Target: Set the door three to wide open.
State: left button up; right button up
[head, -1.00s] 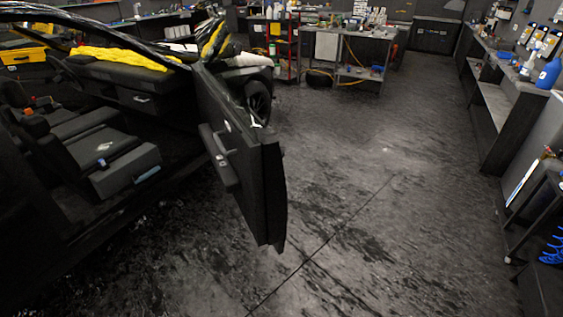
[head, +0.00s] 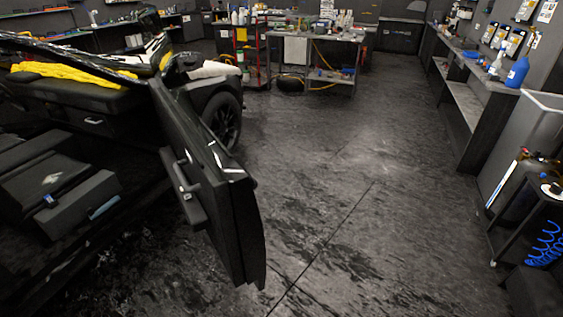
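The black car door (head: 215,200) stands swung out from the car body at the left of the head view. Its inner side, with a grey handle (head: 186,188), faces the cabin. The door's free edge points toward me and hangs above the floor. I cannot tell whether this is door three, or whether it is at its full swing. Neither of my grippers shows in the head view.
The car's seat (head: 60,190) and a yellow cloth (head: 70,73) on the dashboard are at the left. Open floor (head: 360,200) lies right of the door. A bench (head: 460,85) and a dark cart (head: 515,200) line the right side. A workbench (head: 325,60) stands at the back.

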aim_at(223, 203)
jog(key=z, duration=0.15)
jog(key=i, duration=0.85)
jog(key=u, duration=0.6)
jog(key=i, duration=0.65)
jog(key=u, duration=0.5)
